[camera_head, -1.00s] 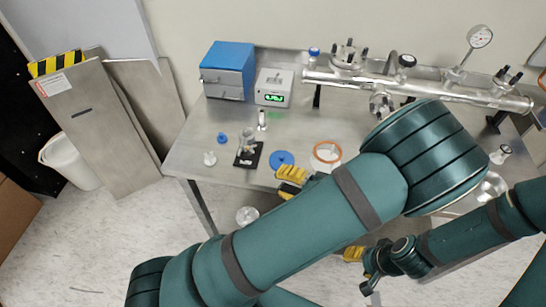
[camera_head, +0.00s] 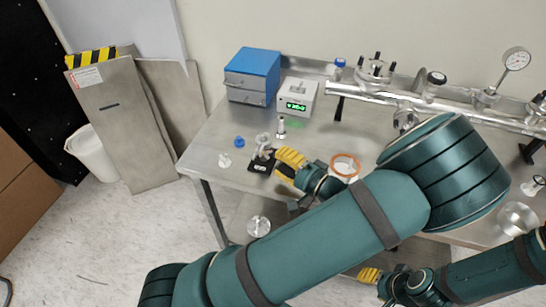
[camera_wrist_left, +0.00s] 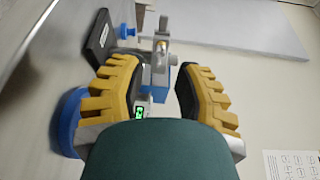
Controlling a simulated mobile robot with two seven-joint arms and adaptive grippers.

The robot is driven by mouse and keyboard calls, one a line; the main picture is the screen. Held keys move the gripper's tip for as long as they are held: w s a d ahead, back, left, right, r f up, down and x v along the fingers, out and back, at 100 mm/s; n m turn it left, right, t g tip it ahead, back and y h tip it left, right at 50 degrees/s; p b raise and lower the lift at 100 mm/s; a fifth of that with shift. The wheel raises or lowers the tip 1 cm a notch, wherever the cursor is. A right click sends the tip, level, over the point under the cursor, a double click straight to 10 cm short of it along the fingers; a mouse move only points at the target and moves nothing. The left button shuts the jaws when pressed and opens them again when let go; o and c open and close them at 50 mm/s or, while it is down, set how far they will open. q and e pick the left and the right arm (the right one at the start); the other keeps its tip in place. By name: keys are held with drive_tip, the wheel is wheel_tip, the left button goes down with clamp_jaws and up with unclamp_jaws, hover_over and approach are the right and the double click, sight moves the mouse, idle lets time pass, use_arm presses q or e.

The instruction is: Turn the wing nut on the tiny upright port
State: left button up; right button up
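The tiny upright port (camera_head: 265,151) stands on a small black base (camera_head: 257,167) near the table's left front. Its small metal fitting also shows beyond my fingertips in the left wrist view (camera_wrist_left: 160,46), with the black base (camera_wrist_left: 99,38) to its left. The wing nut is too small to make out clearly. My left gripper (camera_head: 281,161) is just right of the port; in the left wrist view (camera_wrist_left: 158,85) its yellow fingers are apart, with nothing clearly held. My right gripper (camera_head: 370,275) is low, below the table's front edge; its finger opening cannot be made out.
A blue box (camera_head: 252,75) and a green-lit display unit (camera_head: 297,98) stand behind. Small parts lie left of the port, including a blue cap (camera_head: 239,142) and a white piece (camera_head: 225,160). An orange-rimmed ring (camera_head: 344,166) is to the right. A metal manifold (camera_head: 440,104) spans the back.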

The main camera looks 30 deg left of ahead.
sight(268, 154)
use_arm(q)
drive_tip(key=shift+w+a, duration=0.15)
drive_tip(key=shift+a, duration=0.6)
drive_tip(key=shift+w+a, duration=0.1)
drive_tip(key=shift+a, duration=0.65)
clamp_jaws()
